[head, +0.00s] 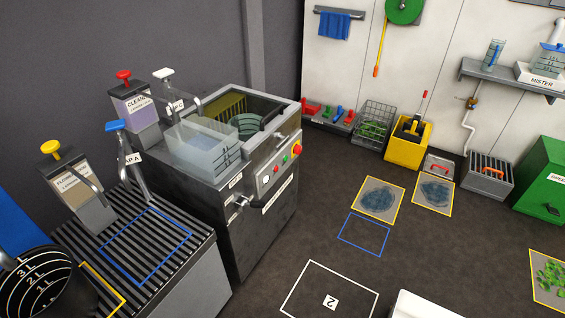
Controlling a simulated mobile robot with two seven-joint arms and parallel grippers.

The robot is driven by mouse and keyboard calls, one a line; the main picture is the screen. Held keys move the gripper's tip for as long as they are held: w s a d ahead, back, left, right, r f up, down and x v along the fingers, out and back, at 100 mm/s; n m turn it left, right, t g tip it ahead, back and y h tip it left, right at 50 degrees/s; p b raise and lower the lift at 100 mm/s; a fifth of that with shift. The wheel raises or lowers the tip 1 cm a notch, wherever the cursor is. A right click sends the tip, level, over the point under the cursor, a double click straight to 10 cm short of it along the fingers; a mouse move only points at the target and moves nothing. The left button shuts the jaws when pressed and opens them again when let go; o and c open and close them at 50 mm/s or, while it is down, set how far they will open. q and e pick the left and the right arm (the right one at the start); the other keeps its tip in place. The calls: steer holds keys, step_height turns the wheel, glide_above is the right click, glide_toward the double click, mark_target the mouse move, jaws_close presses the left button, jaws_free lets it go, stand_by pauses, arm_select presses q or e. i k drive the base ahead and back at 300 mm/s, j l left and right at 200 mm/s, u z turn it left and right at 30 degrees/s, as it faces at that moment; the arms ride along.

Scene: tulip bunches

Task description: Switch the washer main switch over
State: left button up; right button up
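The washer (255,225) is a dark grey cabinet with an open basin on top, left of the middle in the head view. Its sloped front panel (262,181) carries a red knob on a yellow base (297,149), and small green, red and white buttons. A metal lever or tap (242,201) sticks out at the panel's lower left. The labels are too small to read, so I cannot tell for sure which control is the main switch, nor its position. Neither of my grippers is in view.
A clear graduated container (203,147) stands on the washer's left top. A slatted drain table (190,285) with dispensers and a black bucket (40,290) adjoins on the left. The floor before the washer is mostly clear, with marked outlines. A yellow bin (408,142) stands by the wall.

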mark_target(298, 148)
steer(key=i+l+u, duration=0.35)
steer(key=i+l, duration=0.25)
steer(key=i, duration=0.35)
steer(key=i+l+u, duration=0.35)
steer(key=i+l, duration=0.5)
